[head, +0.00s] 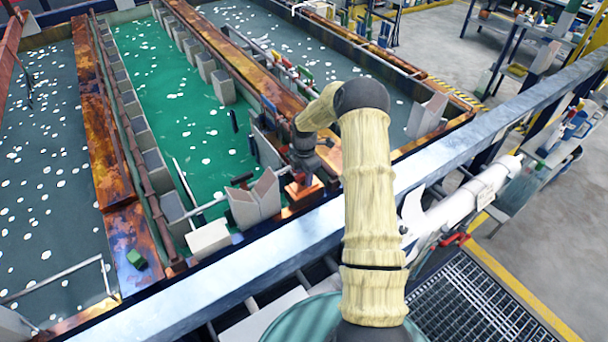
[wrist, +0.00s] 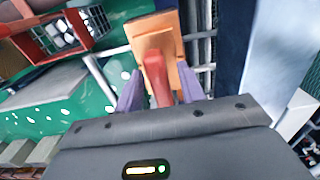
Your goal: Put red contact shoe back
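A red piece (wrist: 160,88), which looks like the red contact shoe or its grip, shows between my gripper's two purple fingers in the wrist view. It lies against an orange copper-coloured block (wrist: 155,52) just beyond the fingertips. I cannot tell whether the two are one part. My gripper (wrist: 160,75) has its fingers on either side of the red piece; whether they press on it is unclear. In the head view, my gripper (head: 303,168) points down directly over the orange block (head: 303,190) at the tank's near edge. The wrist hides the red piece there.
A green tank (head: 185,120) with white floating spots lies left of my gripper. Pale angled plates (head: 254,200) stand close by on the left. A long steel rail (head: 270,260) crosses in front. A green block (head: 136,258) rests on the rusty left-hand beam.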

